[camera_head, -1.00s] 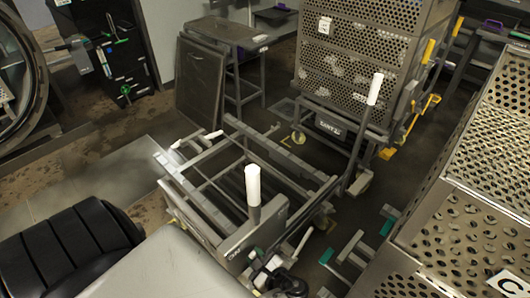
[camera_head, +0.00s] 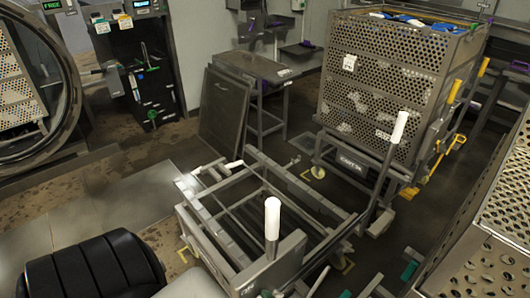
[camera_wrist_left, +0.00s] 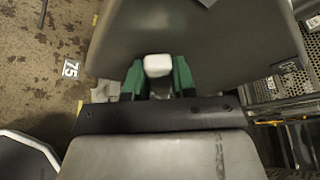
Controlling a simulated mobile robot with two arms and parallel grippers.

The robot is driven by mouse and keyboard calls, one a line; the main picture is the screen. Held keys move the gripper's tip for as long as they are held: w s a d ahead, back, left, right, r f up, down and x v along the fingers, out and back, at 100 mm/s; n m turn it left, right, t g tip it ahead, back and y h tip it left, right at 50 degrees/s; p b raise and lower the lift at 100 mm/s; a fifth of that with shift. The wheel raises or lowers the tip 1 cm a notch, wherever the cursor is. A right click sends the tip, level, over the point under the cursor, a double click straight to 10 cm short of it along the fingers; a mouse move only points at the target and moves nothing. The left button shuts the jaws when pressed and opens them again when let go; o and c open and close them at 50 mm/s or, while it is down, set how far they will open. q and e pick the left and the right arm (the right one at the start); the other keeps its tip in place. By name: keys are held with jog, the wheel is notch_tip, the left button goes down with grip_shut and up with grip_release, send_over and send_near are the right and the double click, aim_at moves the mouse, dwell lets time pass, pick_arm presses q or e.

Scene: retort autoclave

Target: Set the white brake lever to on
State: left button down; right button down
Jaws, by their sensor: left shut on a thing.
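In the left wrist view my left gripper (camera_wrist_left: 158,82) has its green fingers on both sides of a white-topped lever (camera_wrist_left: 158,65) and is shut on it. The lever's lower part is hidden between the fingers. Two upright posts with white grips, a near one (camera_head: 272,218) and a far one (camera_head: 400,127), rise from that frame. My right gripper (camera_head: 377,282) shows at the bottom, its green fingertips wide apart, with nothing seen between them.
A perforated basket on a cart (camera_head: 385,85) stands at the back right. Another perforated basket (camera_head: 495,210) fills the right edge. The round autoclave opening (camera_head: 68,90) is at left, beside a control panel (camera_head: 135,65). Open floor (camera_head: 105,200) lies left of the frame.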

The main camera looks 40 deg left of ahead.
pick_arm(q)
jog(key=c, duration=0.9)
grip_release()
jog(key=shift+a+f, duration=0.1)
jog(key=shift+a, duration=0.2)
jog(key=shift+d, duration=0.1)
jog(key=b+v, duration=0.1)
jog(key=v, duration=0.9)
jog(key=shift+s+d+b, duration=0.1)
jog(key=shift+d+b, duration=0.2)
jog(key=shift+d, duration=0.05)
